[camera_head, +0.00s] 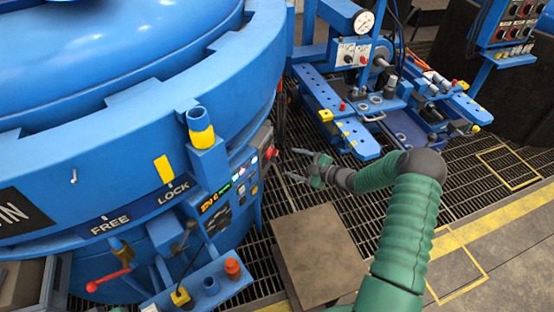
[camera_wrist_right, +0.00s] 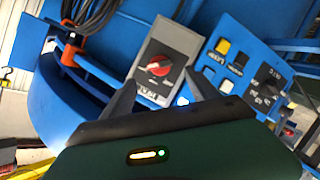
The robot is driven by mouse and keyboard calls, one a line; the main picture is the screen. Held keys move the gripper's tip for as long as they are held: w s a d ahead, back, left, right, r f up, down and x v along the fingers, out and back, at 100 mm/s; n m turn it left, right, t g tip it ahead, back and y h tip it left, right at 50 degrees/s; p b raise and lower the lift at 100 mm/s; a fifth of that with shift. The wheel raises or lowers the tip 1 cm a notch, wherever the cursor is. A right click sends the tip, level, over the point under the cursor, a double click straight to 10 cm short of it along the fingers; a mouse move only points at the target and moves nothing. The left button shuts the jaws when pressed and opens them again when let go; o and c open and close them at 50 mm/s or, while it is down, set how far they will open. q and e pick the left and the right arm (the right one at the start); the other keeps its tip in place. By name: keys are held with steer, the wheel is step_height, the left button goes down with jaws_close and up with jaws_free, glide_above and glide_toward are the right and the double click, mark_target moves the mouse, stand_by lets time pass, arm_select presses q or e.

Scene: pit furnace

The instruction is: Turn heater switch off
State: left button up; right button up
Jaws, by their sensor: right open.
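The red rotary switch (camera_wrist_right: 158,66) sits on a grey plate (camera_wrist_right: 181,42) with a label too small to read, on the blue furnace body. In the head view, a red knob (camera_head: 271,153), apparently the same switch, is on the side of the furnace's control box. My right gripper (camera_head: 293,164) is open and empty, a short way to the right of that knob, its fingers pointing toward the furnace. In the right wrist view, the open fingers (camera_wrist_right: 160,83) lie on either side of the switch's lower part and look apart from it. My left gripper is out of view.
A blue panel (camera_wrist_right: 260,48) with push buttons and a black rotary knob (camera_wrist_right: 269,80) is beside the switch. The furnace (camera_head: 120,110) fills the left. A brown plate (camera_head: 318,255) lies below my arm. A blue valve stand (camera_head: 375,100) stands behind, over grating.

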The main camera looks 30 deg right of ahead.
mark_target(272, 155)
steer(key=b+x, duration=0.1)
steer(key=x, duration=0.7)
steer(key=shift+w, duration=0.35)
steer(key=shift+f, duration=0.15)
steer(key=c, duration=1.4)
steer(key=shift+o, duration=0.2)
steer(key=shift+f, duration=0.1)
steer(key=shift+s+a+f+n+t+y+b, duration=0.2)
steer(key=shift+n+t+b, duration=0.85)
steer(key=shift+n+b, duration=2.85)
steer(key=shift+w+d+f+n+t+y+b, duration=0.2)
steer(key=shift+n+t+y+b, duration=0.65)
steer(key=shift+n+b, duration=3)
steer(key=shift+s+a+f+n+t+y+b, duration=0.2)
steer(key=shift+n+t+b, duration=1.4)
steer(key=shift+b, duration=4.3)
steer(key=shift+w+d+n+g, duration=0.1)
steer(key=shift+d+n+g, duration=0.05)
steer(key=shift+n+g, duration=0.15)
